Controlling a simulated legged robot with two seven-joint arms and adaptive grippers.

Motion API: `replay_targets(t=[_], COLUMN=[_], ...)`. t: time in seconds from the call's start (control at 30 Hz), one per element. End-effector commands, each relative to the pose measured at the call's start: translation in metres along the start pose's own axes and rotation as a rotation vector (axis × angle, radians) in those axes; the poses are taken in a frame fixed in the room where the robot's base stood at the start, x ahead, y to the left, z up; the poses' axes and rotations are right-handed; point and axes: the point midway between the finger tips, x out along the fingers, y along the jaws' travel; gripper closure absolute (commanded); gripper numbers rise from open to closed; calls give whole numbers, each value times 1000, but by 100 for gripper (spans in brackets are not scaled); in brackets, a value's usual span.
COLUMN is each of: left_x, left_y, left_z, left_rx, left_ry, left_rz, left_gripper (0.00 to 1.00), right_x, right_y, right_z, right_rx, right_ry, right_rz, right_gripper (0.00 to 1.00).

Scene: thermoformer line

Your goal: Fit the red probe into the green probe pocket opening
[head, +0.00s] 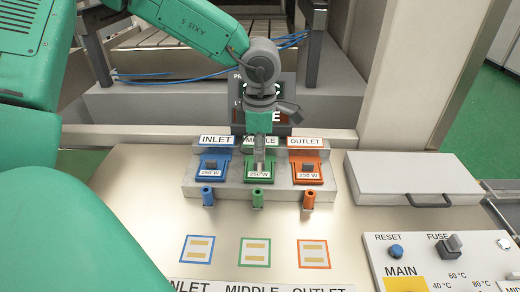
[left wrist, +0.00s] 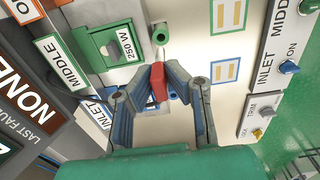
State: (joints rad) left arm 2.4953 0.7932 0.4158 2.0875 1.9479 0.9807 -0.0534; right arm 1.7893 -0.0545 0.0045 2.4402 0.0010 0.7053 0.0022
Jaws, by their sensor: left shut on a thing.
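My left gripper (head: 259,160) points down over the green MIDDLE station in the head view. In the left wrist view my left gripper (left wrist: 158,84) is shut on the red probe (left wrist: 157,82), held between its fingertips. The green probe pocket (head: 257,198) is a short tube at the front of the MIDDLE block. It also shows in the left wrist view (left wrist: 160,34), just beyond the probe's tip, with a gap seen between them. In the head view the probe cannot be made out. My right gripper is not in view.
A blue pocket (head: 207,196) and an orange pocket (head: 309,199) flank the green one on the grey station block (head: 328,190). A lidded grey box (head: 405,172) and a control panel (head: 450,255) stand to the right. The bench in front has flat coloured squares.

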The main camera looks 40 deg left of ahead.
Motion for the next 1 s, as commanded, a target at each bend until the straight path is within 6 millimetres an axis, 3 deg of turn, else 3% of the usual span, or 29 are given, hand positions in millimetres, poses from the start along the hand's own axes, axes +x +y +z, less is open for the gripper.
replay_targets(t=[0.63, 1.0], left_x=[51, 59], left_y=[0, 1], left_z=[-1, -2], left_rx=[-2, -2], left_ry=[1, -2], left_rz=[-2, -3], left_gripper=[100, 100], right_x=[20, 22], right_y=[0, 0], right_z=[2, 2], right_rx=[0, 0], right_ry=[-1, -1], right_rz=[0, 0], right_gripper=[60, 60])
